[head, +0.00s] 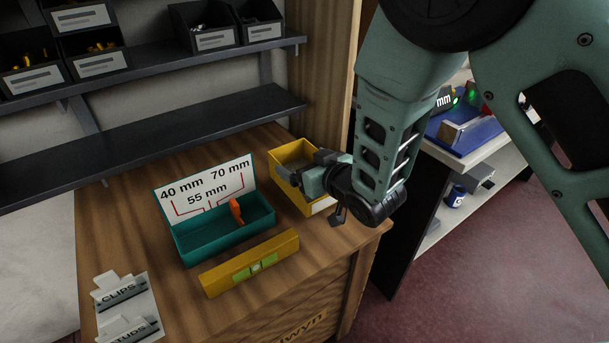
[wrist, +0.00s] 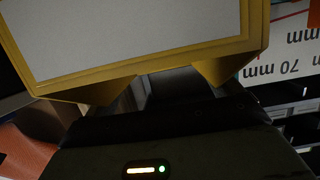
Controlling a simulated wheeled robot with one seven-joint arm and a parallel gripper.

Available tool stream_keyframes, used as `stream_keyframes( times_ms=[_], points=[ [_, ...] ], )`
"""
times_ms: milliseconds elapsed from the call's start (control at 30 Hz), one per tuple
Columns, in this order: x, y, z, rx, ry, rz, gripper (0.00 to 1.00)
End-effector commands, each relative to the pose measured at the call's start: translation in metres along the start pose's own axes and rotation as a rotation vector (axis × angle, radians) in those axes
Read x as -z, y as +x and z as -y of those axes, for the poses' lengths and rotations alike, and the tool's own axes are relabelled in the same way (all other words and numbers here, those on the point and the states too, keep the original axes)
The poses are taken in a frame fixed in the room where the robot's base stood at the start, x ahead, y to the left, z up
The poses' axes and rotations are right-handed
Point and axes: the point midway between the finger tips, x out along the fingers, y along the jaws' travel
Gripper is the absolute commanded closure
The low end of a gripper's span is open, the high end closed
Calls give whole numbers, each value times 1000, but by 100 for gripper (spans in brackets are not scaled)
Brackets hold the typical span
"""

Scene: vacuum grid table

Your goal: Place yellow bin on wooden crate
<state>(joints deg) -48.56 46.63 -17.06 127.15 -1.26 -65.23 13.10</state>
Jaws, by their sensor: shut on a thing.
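The yellow bin (head: 292,158) is at the back right of the wooden crate's top (head: 225,175) in the head view, with its open side up. My gripper (head: 317,180) is at the bin's right side and shut on it. In the wrist view the bin (wrist: 258,22) fills the upper part, with its pale label panel (wrist: 130,35) facing the camera. My gripper body (wrist: 165,130) is just below it. The fingertips are mostly hidden by the bin. I cannot tell whether the bin's base touches the wooden top.
A teal tray (head: 183,240) with a measurement card and an orange piece stands left of the bin. A yellow level (head: 222,281) lies in front of it. Label holders (head: 125,290) sit at the front left. Dark shelves (head: 180,120) with parts bins are behind; a wooden post (head: 318,75) rises close behind the bin.

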Motion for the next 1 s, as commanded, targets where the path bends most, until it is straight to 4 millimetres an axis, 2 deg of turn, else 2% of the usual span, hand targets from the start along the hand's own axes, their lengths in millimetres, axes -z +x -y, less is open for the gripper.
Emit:
stream_keyframes(
  times_ms=[33, 167, 533, 567, 600, 867, 1000],
  points=[
    [-10, 3, 0, 0, -2, 4, 38],
    [-26, 8, 0, 1, -2, 2, 38],
    [-30, 9, 0, 0, -1, 1, 38],
    [-30, 9, 0, 0, -1, 1, 4],
    [-29, 9, 0, 0, -1, 1, 0],
    [-26, 8, 0, 1, -1, 1, 0],
    [-26, -7, 0, 0, 0, 2, 0]
  ],
)
